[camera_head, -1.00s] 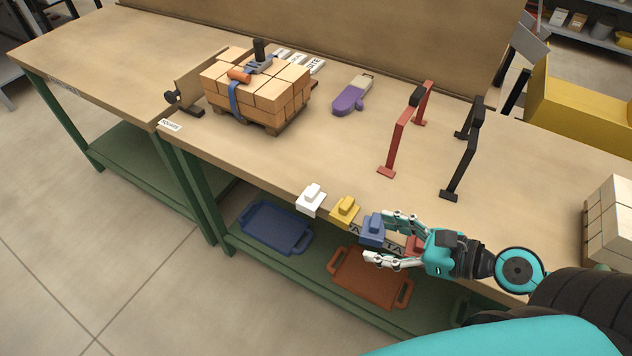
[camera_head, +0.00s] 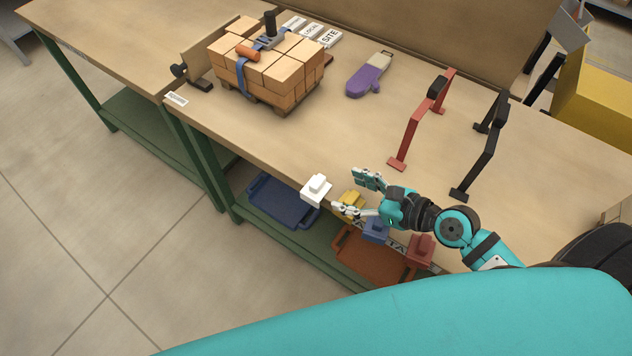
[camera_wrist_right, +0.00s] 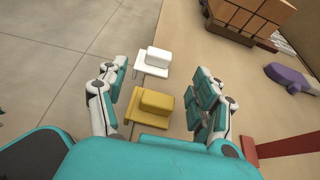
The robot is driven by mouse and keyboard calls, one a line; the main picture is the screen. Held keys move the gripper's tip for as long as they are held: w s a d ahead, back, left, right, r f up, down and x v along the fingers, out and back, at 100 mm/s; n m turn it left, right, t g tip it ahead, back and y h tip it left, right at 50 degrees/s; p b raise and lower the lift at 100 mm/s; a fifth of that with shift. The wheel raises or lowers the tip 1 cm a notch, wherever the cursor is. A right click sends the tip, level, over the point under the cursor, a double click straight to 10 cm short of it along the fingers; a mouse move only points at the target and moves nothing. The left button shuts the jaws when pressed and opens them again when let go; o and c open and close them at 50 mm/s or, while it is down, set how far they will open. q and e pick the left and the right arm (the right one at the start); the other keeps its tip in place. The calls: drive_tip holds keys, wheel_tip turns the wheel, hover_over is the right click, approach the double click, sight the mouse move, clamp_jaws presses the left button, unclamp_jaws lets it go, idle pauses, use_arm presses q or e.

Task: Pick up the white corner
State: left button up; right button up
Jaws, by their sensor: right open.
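The white corner (camera_head: 316,189) sits at the front edge of the workbench, leftmost in a row of coloured corners. It also shows in the right wrist view (camera_wrist_right: 153,62), ahead of and between the fingers. My right gripper (camera_head: 351,193) is open and empty, with its fingers pointing left toward the white corner and apart from it. The yellow corner (camera_head: 351,203) lies between or just below the open fingers; in the right wrist view the yellow corner (camera_wrist_right: 152,107) is nearer to the palm than the white one. My left gripper is not in view.
A blue corner (camera_head: 376,231) and a red corner (camera_head: 420,249) sit along the same edge. Red (camera_head: 411,136) and black (camera_head: 480,168) brackets stand behind. Strapped bricks (camera_head: 270,68) and a purple mitt (camera_head: 366,80) are farther back. Blue (camera_head: 277,203) and orange trays (camera_head: 362,258) lie below.

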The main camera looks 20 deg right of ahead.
sight(318, 181)
drive_tip(key=shift+w+a+f, duration=0.2)
drive_tip(key=shift+w+a, duration=0.2)
drive_tip(key=shift+w, duration=0.2)
drive_tip(key=shift+w+a+f, duration=0.25)
drive_tip(key=shift+w+a, duration=0.05)
drive_tip(key=shift+a, duration=0.05)
drive_tip(key=shift+w+a+p, duration=0.2)
drive_tip(key=shift+w+p, duration=0.1)
drive_tip(key=shift+p, duration=0.05)
drive_tip(key=p+x, duration=0.1)
drive_tip(key=x, duration=0.2)
drive_tip(key=shift+w+a+f, duration=0.1)
drive_tip(key=shift+w+a, duration=0.1)
drive_tip(key=shift+w, duration=0.05)
drive_tip(key=shift+w+a+f, duration=0.25)
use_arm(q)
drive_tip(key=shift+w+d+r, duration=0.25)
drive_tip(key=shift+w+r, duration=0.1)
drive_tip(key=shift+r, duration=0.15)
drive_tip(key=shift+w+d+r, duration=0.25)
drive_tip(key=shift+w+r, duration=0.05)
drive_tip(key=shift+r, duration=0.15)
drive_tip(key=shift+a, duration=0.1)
use_arm(e)
drive_tip(key=shift+d, duration=0.1)
drive_tip(key=c, duration=1.2)
drive_tip(key=shift+r, duration=0.1)
drive_tip(key=shift+c, duration=0.2)
